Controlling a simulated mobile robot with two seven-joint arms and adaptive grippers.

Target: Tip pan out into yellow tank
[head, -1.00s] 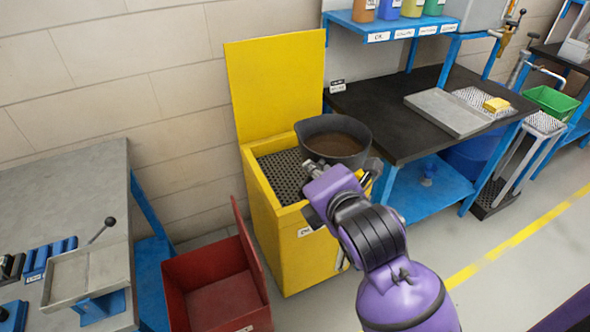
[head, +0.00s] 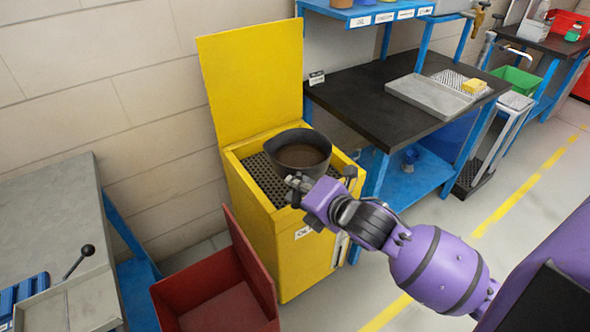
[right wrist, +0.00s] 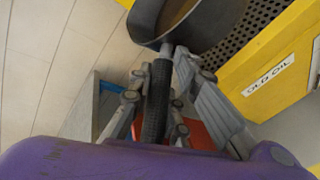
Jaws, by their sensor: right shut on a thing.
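The yellow tank (head: 283,250) stands against the wall with its lid (head: 252,75) raised and a perforated black grate (head: 262,182) across its top. Its "OLD OIL" label shows in the right wrist view (right wrist: 268,82). The dark pan (head: 300,150) is over the grate, roughly level, with brown liquid (head: 300,156) inside. My right gripper (head: 297,186) is at the pan's near side. In the right wrist view my right gripper (right wrist: 160,105) is shut on the pan's black ribbed handle (right wrist: 157,100). Whether the pan touches the grate is unclear. My left gripper is not in view.
A red open bin (head: 225,290) stands left of the tank. A grey bench (head: 55,225) is at the left. A black-topped blue bench (head: 375,110) with a grey tray (head: 430,100) stands to the right. Open floor (head: 500,220) lies at the front right.

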